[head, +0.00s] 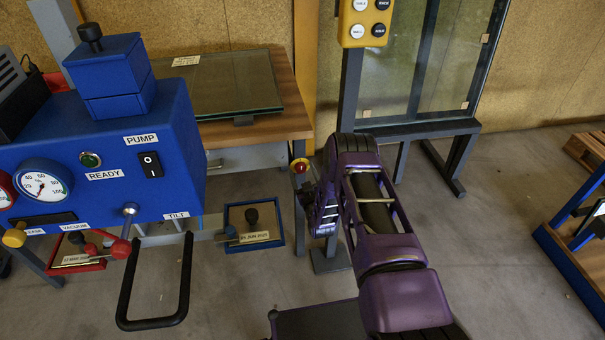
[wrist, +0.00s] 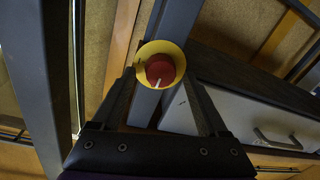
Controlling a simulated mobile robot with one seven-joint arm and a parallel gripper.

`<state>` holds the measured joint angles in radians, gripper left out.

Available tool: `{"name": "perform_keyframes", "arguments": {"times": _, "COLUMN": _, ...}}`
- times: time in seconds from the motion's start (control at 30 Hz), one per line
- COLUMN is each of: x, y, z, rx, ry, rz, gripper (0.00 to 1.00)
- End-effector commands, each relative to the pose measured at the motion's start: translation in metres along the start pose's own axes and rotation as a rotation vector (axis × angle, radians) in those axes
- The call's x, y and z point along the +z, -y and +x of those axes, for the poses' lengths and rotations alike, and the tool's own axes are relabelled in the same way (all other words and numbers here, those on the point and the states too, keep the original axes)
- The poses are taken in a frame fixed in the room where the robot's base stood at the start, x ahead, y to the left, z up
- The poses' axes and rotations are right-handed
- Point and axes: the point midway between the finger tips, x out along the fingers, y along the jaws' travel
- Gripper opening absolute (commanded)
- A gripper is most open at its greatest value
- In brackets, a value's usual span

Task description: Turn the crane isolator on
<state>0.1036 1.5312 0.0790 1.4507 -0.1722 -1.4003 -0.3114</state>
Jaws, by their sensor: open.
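A red rotary knob on a round yellow plate, which looks like the crane isolator (head: 300,166), is on a grey post beside the wooden table. It also shows in the wrist view (wrist: 160,68), where a short white mark on the knob's face points down. My gripper (wrist: 159,78) is open, with one dark finger at each side of the knob in that view. Whether the fingers touch it or stop short of it I cannot tell. In the head view my purple arm reaches to the post, and its wrist hides most of the gripper.
A blue control unit (head: 100,155) with a pump switch, gauges and a tilt lever hangs at the left, with a black loop handle (head: 185,285) below. A glass sheet (head: 220,85) lies on the table. A yellow button pendant (head: 365,22) is above my arm.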

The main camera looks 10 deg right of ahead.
Motion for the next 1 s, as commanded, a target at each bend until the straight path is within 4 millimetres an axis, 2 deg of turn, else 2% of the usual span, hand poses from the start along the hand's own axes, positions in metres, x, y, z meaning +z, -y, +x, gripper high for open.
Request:
{"name": "perform_keyframes", "arguments": {"times": 0.07, "x": 0.0000, "y": 0.0001, "z": -0.0002, "rx": 0.000, "ry": 0.000, "rz": 0.000, "gripper": 0.77}}
{"name": "perform_keyframes", "arguments": {"times": 0.5, "x": 0.0001, "y": 0.0000, "z": -0.0005, "rx": 0.000, "ry": 0.000, "rz": 0.000, "gripper": 0.00}}
{"name": "perform_keyframes", "arguments": {"times": 0.77, "x": 0.0002, "y": 0.0000, "z": -0.0007, "rx": 0.000, "ry": -0.001, "rz": 0.014, "gripper": 0.00}}
{"name": "perform_keyframes", "arguments": {"times": 1.0, "x": 0.0010, "y": -0.0004, "z": -0.0010, "rx": 0.002, "ry": -0.007, "rz": 0.112, "gripper": 0.00}}
